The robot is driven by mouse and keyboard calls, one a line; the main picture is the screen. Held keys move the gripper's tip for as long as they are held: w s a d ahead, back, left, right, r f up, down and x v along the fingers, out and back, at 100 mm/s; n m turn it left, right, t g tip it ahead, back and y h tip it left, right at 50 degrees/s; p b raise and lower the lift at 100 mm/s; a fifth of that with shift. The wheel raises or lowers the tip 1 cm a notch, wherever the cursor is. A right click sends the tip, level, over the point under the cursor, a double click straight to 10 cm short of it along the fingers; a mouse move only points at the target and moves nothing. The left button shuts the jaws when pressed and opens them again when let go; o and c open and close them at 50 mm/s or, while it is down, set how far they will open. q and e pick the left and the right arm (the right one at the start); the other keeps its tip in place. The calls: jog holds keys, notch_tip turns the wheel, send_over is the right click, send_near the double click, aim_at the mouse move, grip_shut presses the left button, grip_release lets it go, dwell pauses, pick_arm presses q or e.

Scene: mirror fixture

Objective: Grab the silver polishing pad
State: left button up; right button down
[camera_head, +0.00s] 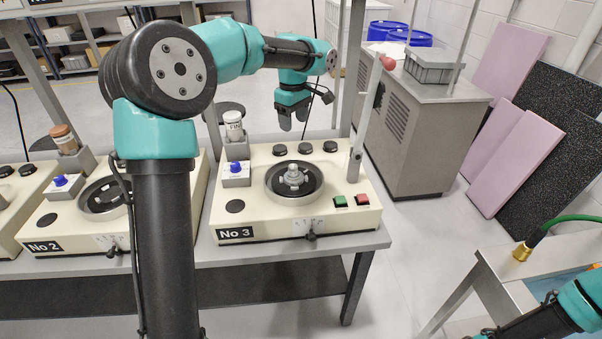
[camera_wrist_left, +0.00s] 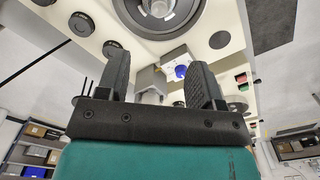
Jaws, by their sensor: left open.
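My left gripper (camera_head: 293,118) is open and hangs with its fingers down, above and behind the back edge of the No 3 machine (camera_head: 225,215). In the left wrist view its two black fingers (camera_wrist_left: 160,88) stand apart with nothing gripped between them. A silver knobbed piece (camera_head: 293,178) sits in the round dish (camera_head: 270,192) of that machine; it shows partly at the top of the left wrist view (camera_wrist_left: 159,8). Several dark round discs (camera_head: 305,149) lie along the machine's back edge. I cannot tell which piece is the silver polishing pad. My right gripper is out of view.
The No 2 machine (camera_head: 45,225) is alongside. A grey cabinet (camera_head: 420,140) stands behind right.

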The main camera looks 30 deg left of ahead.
pick_arm(q)
jog(key=shift+f, duration=0.1)
send_over(294, 167)
jog(key=f, duration=1.2)
jog(key=shift+s+d, duration=0.25)
jog(key=shift+s, duration=0.15)
jog(key=shift+f, duration=0.15)
jog(key=shift+a+f, duration=0.1)
jog(key=shift+f, duration=2.4)
jog(key=shift+c, duration=0.2)
jog(key=c, duration=1)
